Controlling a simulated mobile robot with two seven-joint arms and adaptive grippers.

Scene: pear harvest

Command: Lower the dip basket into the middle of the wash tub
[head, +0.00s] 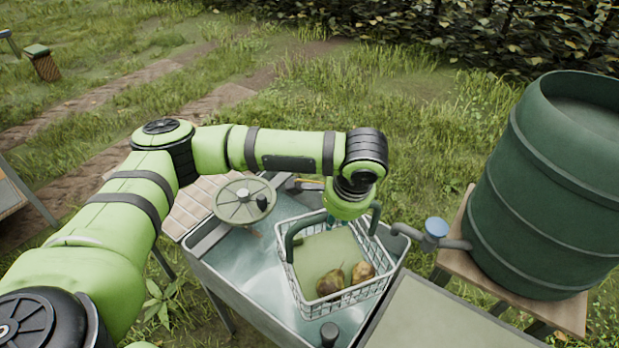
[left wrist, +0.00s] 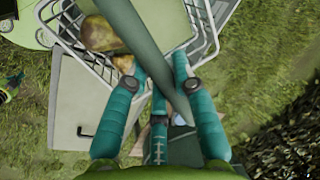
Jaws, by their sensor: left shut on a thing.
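The dip basket (head: 352,298) is a white wire basket with a dark green handle (head: 290,240) and a pale green panel inside. Two brownish pears (head: 330,282) show in it. My left gripper (head: 336,214) is shut on the handle, mostly hidden by its own wrist. In the left wrist view, its teal fingers (left wrist: 160,88) close around the handle bar (left wrist: 135,30), with the basket's wire rim (left wrist: 214,35) beyond. The grey wash tub (head: 222,288) holds pale water. The basket is over the tub's right part; its depth relative to the water is unclear. My right gripper is not in view.
A green barrel (head: 560,190) on a wooden stand is at the right, with a blue-topped tap (head: 437,227) towards the tub. A flat grey-green surface (head: 440,318) adjoins the tub's right side.

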